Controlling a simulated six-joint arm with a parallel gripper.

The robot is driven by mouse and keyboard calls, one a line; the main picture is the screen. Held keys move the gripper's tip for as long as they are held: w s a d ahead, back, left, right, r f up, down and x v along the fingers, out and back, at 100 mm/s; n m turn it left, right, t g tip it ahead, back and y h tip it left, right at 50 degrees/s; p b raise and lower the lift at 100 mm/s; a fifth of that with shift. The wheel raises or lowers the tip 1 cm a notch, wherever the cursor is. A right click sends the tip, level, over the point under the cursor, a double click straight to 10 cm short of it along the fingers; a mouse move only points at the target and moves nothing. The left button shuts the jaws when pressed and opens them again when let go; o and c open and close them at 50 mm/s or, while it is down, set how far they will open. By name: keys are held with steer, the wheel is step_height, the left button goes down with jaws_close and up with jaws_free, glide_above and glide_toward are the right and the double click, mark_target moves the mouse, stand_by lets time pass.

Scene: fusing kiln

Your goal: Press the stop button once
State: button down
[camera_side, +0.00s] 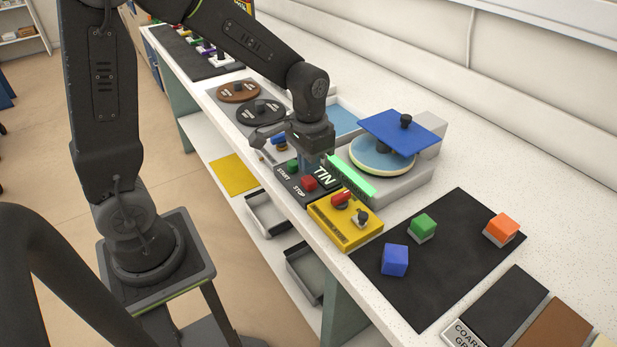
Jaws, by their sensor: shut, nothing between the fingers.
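The stop button (309,184) is a red cap on a dark control panel, beside the printed word STOP. A green start button (293,166) sits on the same panel, up and to the left, beside the word START. My gripper (312,168) points down over the panel, close behind the red button in this view. Its fingers are shut and empty. I cannot tell from this one view how high the fingertips are above the panel, or whether they touch it.
A yellow box (345,232) with a red knob (341,199) stands right of the panel. Behind is a round kiln plate under a blue sheet (401,131). A dark mat (446,286) holds blue, green and orange cubes. White counter is bare along the back.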

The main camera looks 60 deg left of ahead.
mark_target(308, 179)
steer(key=shift+f, duration=0.15)
steer(key=shift+f, duration=1.1)
steer(key=shift+r, duration=4)
steer(key=s+d+r+t, duration=0.1)
steer(key=s+r+t, duration=0.1)
steer(key=s, duration=0.4)
steer(key=s+d+r+t, duration=0.2)
steer(key=s+r+t, duration=0.1)
steer(key=s+r, duration=0.2)
steer(key=shift+s+r+t, duration=0.25)
steer(key=shift+s+t, duration=0.05)
steer(key=shift+s, duration=0.95)
